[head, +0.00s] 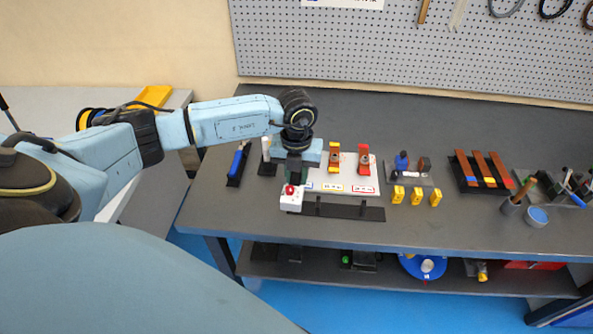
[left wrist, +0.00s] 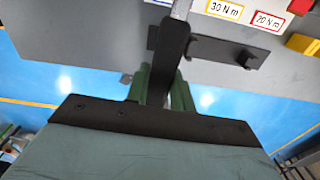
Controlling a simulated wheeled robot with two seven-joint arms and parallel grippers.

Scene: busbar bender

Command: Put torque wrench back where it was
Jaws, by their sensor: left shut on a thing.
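My left gripper (head: 292,172) is over the left end of the white torque board, pointing down at the bench. In the left wrist view its green fingers (left wrist: 167,88) are shut on a black handle with a grey shaft, which I take to be the torque wrench (left wrist: 174,45). In the head view the gripper hides most of the wrench. A black rack bar with short upright pegs (head: 345,212) lies along the front of the board; it also shows in the left wrist view (left wrist: 228,54), next to the handle. I cannot tell whether the wrench touches it. My right gripper is not in view.
A white box with a red button (head: 291,201) stands close below the left gripper. Yellow blocks (head: 416,197) stand to the right. The bench front edge is near; bare bench lies behind the board.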

